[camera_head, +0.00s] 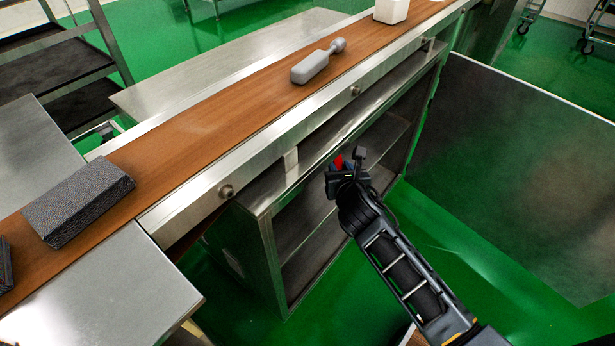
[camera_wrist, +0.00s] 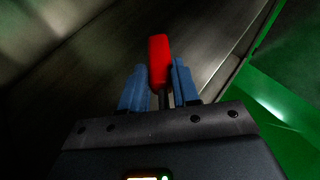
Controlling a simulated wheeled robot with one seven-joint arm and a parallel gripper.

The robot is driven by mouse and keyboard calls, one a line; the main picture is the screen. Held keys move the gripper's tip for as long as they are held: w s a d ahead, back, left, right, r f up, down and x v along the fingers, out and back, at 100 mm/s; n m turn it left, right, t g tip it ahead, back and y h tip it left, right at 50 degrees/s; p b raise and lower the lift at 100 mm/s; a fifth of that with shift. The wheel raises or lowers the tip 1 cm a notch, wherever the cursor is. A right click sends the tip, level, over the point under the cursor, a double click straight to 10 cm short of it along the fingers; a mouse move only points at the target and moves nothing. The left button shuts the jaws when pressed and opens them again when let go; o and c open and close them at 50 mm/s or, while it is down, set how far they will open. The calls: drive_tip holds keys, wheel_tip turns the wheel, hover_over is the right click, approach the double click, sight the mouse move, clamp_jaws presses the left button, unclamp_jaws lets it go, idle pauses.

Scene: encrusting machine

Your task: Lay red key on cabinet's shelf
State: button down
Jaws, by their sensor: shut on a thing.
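The red key (camera_wrist: 159,60) sticks out from between the blue fingertips of my gripper (camera_wrist: 160,92) in the wrist view. My gripper is shut on it. In the head view only a small red bit of the key (camera_head: 338,161) shows beside my gripper (camera_head: 345,172), which is at the open front of the metal cabinet (camera_head: 262,228). The cabinet stands under the conveyor and has shelves inside. A cabinet shelf (camera_head: 303,222) shows to the left of my gripper. In the wrist view a dark flat surface lies beyond the key; I cannot tell whether the key touches it.
A brown conveyor belt (camera_head: 215,122) runs above the cabinet. A grey handled object (camera_head: 312,67), a white container (camera_head: 391,10) and a dark textured block (camera_head: 78,203) sit on it. A large metal panel (camera_head: 520,165) stands at the right. Green floor is free in front.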

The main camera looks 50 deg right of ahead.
drive_tip(key=b, duration=0.4)
hover_over(310, 194)
wheel_tip(310, 194, down, 5)
drive_tip(key=shift+r, duration=0.15)
drive_tip(key=shift+f+b, duration=1.2)
drive_tip(key=shift+f, duration=0.7)
drive_tip(key=shift+f, duration=0.15)
drive_tip(key=c, duration=0.8)
unclamp_jaws()
